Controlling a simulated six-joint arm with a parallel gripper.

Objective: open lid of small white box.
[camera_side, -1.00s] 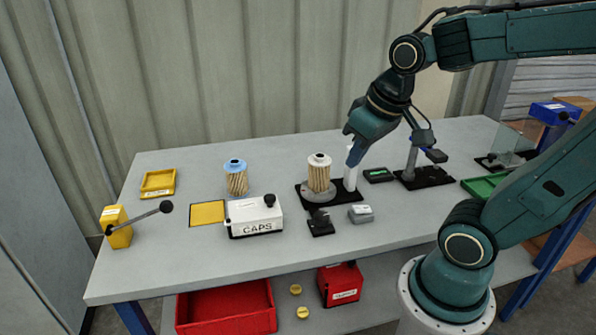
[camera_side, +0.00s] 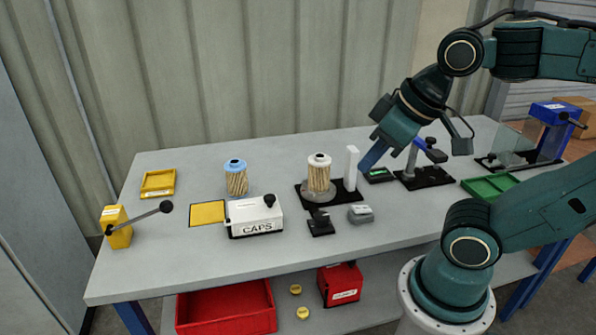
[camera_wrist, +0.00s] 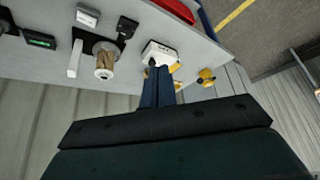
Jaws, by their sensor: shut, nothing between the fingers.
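The small white box (camera_side: 254,218) marked CAPS stands on the table left of centre, with its lid down and a black knob (camera_side: 269,200) on the lid's right part. In the wrist view the white box (camera_wrist: 160,52) shows just past my fingertips, partly hidden by them. My gripper (camera_side: 366,165) is shut and empty. It is in the air well to the right of the box, near the white post.
A white-capped filter (camera_side: 319,172) stands on a black base beside a white post (camera_side: 351,168). A blue-capped filter (camera_side: 236,177) stands behind the box. A yellow square (camera_side: 207,213) lies left of it. A grey block (camera_side: 361,214) and small black device (camera_side: 320,223) stand right of it.

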